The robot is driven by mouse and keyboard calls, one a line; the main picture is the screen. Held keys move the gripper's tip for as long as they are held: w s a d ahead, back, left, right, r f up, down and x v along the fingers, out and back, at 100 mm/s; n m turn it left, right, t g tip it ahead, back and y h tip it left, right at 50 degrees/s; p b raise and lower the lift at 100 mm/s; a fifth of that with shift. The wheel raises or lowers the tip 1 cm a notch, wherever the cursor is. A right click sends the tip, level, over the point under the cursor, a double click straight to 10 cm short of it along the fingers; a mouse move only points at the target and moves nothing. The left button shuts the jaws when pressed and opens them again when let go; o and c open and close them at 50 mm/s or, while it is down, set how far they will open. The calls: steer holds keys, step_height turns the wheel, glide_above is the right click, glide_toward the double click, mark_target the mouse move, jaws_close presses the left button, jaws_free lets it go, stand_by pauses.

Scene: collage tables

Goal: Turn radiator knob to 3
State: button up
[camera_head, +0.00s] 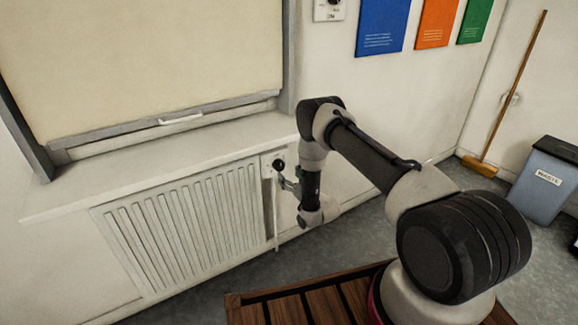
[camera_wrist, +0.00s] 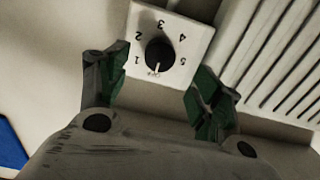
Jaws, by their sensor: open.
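The radiator knob (camera_wrist: 160,54) is a round black dial on a white plate (camera_wrist: 193,42) marked 1 to 5 and Off. Its pale mark points toward Off, at the bottom in the wrist view. In the head view, the knob (camera_head: 278,165) sits at the upper right corner of the white radiator (camera_head: 185,225). My gripper (camera_wrist: 153,82) is open, with one green-padded finger on each side below the knob. I see no contact with the knob. In the head view, my gripper (camera_head: 288,183) is just right of and below the knob.
A sill (camera_head: 150,165) juts out above the radiator. A pipe (camera_head: 275,215) runs down from beside the knob. Another dial plate (camera_head: 329,9) is on the wall above. A wooden slatted surface (camera_head: 290,308) lies below my arm. A broom (camera_head: 510,95) and bin (camera_head: 545,185) stand right.

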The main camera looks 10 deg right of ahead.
mark_target(281, 167)
steer(key=x, duration=0.7)
steer(key=shift+w+a+r, duration=0.15)
steer(key=shift+w+r, duration=0.15)
steer(key=shift+w, duration=0.1)
steer(key=c, duration=1)
